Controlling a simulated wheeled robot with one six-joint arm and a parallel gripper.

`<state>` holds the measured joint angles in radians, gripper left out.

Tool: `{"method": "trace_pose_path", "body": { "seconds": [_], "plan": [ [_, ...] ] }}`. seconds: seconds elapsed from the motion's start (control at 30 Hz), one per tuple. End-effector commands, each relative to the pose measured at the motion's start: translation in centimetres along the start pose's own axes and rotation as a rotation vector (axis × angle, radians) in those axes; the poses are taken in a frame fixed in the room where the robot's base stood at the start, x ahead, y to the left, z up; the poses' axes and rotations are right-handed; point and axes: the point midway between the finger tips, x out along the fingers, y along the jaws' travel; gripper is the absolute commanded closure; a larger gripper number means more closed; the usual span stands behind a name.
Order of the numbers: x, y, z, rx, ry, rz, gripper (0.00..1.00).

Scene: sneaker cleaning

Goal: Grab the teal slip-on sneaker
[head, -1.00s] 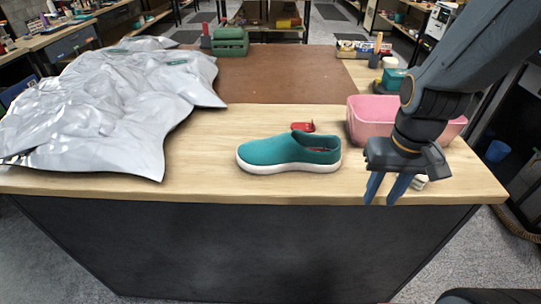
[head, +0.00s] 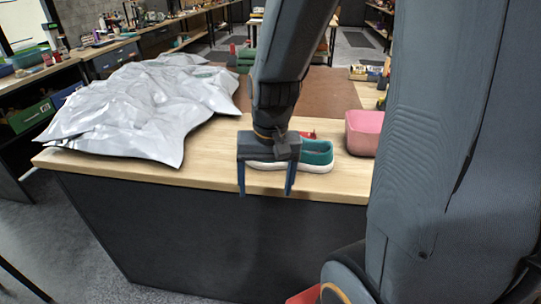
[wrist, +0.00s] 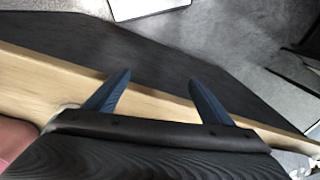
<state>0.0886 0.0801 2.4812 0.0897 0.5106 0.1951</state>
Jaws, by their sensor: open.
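The teal slip-on sneaker (head: 317,153) with a white sole lies upright on the wooden tabletop near its front edge. In the head view my gripper (head: 265,192) hangs in front of it and hides its left and middle part. The gripper is open and empty, its two blue fingers pointing down over the table's front edge. In the wrist view the open fingers (wrist: 158,85) point across the wooden edge towards the dark front panel and the floor.
A crumpled silver sheet (head: 140,110) covers the table's left side. A pink bin (head: 362,132) stands right of the sneaker, and a small red object (head: 308,134) lies behind it. A brown mat (head: 325,95) covers the table's back. Bare wood (head: 205,165) shows left of my gripper.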

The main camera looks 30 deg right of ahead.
Motion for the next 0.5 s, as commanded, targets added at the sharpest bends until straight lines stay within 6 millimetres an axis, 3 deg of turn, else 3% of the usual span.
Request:
{"method": "trace_pose_path", "body": {
  "seconds": [0.13,0.3,0.5],
  "plan": [
    [-3.8,2.7,-5.7,0.600,-0.020,-0.074,0.16],
    [-5.6,6.1,-11.3,1.248,-0.111,-0.169,0.16],
    [-6.9,9.0,-15.1,1.694,-0.219,-0.243,0.16]
  ]
}}
